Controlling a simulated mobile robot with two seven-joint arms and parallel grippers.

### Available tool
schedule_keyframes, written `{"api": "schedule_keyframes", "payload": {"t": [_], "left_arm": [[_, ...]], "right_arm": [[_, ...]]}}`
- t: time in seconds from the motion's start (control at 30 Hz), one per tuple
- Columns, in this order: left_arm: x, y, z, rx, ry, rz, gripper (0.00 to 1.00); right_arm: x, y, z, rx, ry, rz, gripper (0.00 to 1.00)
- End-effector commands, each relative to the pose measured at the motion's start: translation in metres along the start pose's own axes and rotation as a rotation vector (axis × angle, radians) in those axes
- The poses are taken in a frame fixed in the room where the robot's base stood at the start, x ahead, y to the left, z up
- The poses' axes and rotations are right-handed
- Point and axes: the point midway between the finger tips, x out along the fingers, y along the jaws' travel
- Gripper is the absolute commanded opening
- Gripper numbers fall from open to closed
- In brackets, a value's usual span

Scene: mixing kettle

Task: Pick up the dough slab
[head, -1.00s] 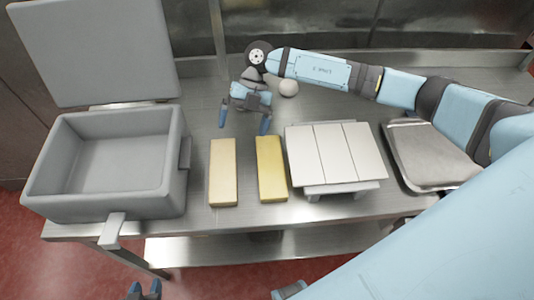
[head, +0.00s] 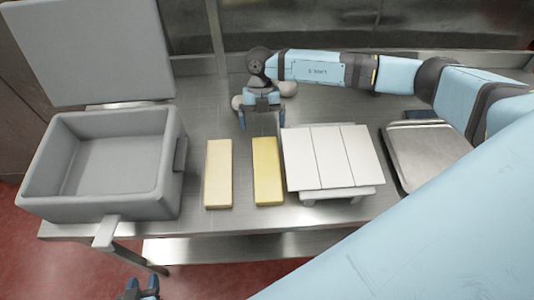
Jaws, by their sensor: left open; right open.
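Two oblong slabs lie side by side on the steel table: a pale tan one (head: 218,175) and a yellower one (head: 267,172). I cannot tell for sure which is the dough slab; the pale tan one looks more like dough. My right gripper (head: 262,120) is open and empty, fingers pointing down, just behind the yellow slab's far end and apart from both slabs. My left gripper (head: 141,290) is at the bottom edge, in front of the table and far from the slabs. It is open, with only its fingertips in view.
A grey open-topped kettle (head: 175,125) with its lid (head: 95,50) raised stands at left. A low white stand (head: 332,158) topped with panels is right of the slabs. A metal tray (head: 425,150) lies farther right. A round pale object (head: 288,88) sits behind my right gripper.

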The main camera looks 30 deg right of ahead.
Motion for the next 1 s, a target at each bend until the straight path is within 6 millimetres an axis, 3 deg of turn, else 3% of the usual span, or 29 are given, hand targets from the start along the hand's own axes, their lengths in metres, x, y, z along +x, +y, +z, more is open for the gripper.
{"api": "schedule_keyframes", "payload": {"t": [0.4,0.6,0.67,0.9,1.0], "left_arm": [[-0.009,0.001,-0.014,-0.001,0.003,0.000,0.43],[-0.008,0.000,-0.013,-0.002,0.003,-0.003,0.43],[-0.008,-0.001,-0.013,-0.002,0.002,-0.004,0.43],[-0.009,-0.001,-0.012,-0.002,0.000,-0.005,0.43],[-0.009,-0.001,-0.012,-0.002,-0.001,-0.004,0.43]], "right_arm": [[0.049,-0.005,-0.003,0.000,0.002,0.001,1.00],[0.051,-0.005,-0.002,0.000,0.001,0.001,1.00],[0.051,-0.005,-0.002,0.000,0.001,0.001,0.91],[0.051,-0.005,-0.002,0.000,0.001,0.001,0.36],[0.050,-0.004,-0.002,-0.001,0.001,0.002,0.36]]}}
